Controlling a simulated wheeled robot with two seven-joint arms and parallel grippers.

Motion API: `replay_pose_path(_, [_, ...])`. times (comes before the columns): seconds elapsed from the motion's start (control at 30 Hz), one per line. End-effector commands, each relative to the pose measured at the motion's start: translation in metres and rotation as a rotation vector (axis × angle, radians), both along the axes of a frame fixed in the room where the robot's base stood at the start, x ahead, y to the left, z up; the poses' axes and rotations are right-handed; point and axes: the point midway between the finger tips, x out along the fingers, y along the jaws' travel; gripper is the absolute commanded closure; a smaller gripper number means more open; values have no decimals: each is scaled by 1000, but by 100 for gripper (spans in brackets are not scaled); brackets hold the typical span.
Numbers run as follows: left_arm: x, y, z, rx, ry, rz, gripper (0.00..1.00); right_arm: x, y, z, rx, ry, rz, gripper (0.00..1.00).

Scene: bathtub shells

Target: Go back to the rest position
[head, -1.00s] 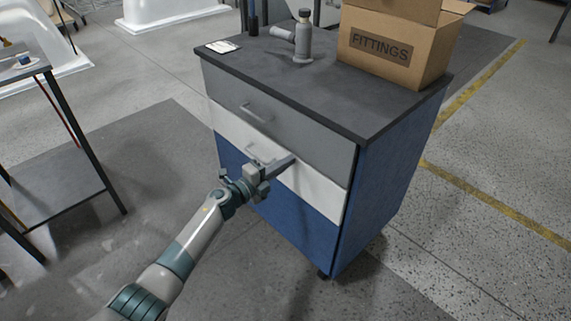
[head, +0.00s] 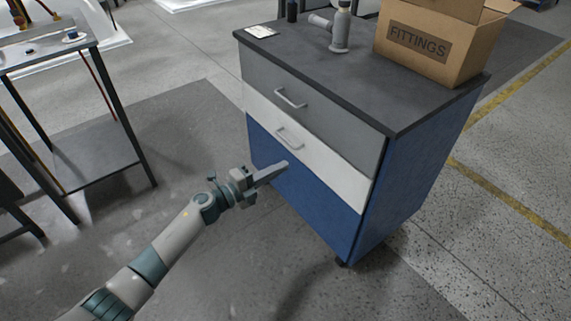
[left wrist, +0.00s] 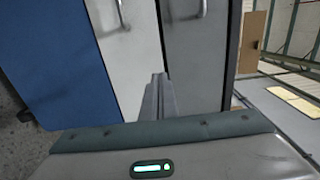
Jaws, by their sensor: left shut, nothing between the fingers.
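My left gripper (head: 277,172) is shut and empty, its fingers pressed together. In the head view it appears in front of the blue lower part of the drawer cabinet (head: 316,196), below the handle (head: 290,138) of the white drawer (head: 335,160). In the left wrist view the closed fingers (left wrist: 158,98) point toward the cabinet, whose white and grey drawer fronts (left wrist: 192,60) fill the middle. No contact with the cabinet can be made out. Both drawers look closed in the head view. My right gripper is not in view.
A cardboard box marked FITTINGS (head: 425,45) and a grey bottle-like tool (head: 340,30) stand on the cabinet top. A metal-legged table (head: 100,165) stands at left. Open floor lies between that table and the cabinet.

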Motion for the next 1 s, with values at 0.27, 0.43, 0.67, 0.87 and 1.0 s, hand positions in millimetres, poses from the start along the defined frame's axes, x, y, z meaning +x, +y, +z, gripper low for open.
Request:
replay_pose_path(0.27, [0, 1, 0, 0, 0, 0, 100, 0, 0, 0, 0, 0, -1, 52])
replay_pose_path(0.43, [0, 1, 0, 0, 0, 0, 100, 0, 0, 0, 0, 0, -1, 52])
replay_pose_path(0.67, [-4, 1, 0, -32, 18, 31, 100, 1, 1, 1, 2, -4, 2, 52])
replay_pose_path(0.87, [-15, 14, -2, -174, 121, 186, 100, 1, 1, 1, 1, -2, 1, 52])
replay_pose_path(1.0, [-33, 41, -14, -325, 268, 372, 100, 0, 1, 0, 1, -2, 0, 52])
